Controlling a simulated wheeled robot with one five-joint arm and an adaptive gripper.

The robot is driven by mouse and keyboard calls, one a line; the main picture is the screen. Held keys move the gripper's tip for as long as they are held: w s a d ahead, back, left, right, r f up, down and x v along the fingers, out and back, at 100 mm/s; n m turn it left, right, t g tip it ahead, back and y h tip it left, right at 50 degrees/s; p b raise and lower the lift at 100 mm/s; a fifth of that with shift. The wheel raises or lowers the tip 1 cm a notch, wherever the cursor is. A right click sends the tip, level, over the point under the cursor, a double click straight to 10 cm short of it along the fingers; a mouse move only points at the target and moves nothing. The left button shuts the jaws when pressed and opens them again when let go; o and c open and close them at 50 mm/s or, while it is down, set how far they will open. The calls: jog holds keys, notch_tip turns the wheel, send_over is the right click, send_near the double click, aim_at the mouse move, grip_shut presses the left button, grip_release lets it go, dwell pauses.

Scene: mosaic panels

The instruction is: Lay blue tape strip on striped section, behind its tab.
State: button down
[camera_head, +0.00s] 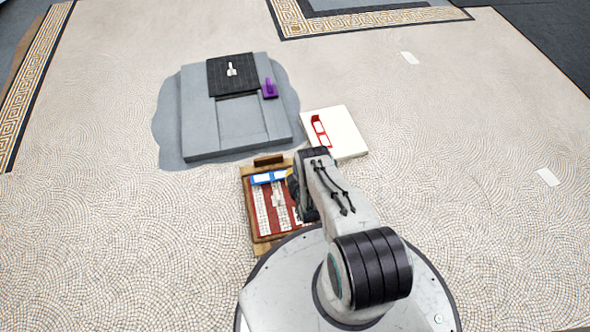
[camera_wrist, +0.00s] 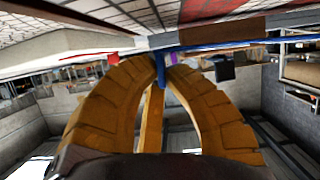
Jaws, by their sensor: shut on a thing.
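The blue tape strip (camera_head: 268,177) is over the far end of the red-and-white striped section (camera_head: 270,222), on the far side of its white tab (camera_head: 277,198). I cannot tell whether the strip touches the section or hovers just above it. My gripper (camera_head: 290,184) is at the strip's right end, partly hidden by my arm. In the wrist view my orange fingers (camera_wrist: 161,66) are closed on a blue upright piece of the strip (camera_wrist: 240,43). My arm hides the right side of the striped section.
A wooden frame (camera_head: 248,212) surrounds the striped section. A white block (camera_head: 345,136) with a red strip (camera_head: 320,130) stands to the right. Behind is a grey stepped base (camera_head: 200,120) with a black panel (camera_head: 220,88) and a purple tabbed piece (camera_head: 269,90). The floor around is clear.

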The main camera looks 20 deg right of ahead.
jog(key=c, duration=1.4)
grip_release()
jog(key=shift+f, duration=0.25)
jog(key=shift+r, duration=0.1)
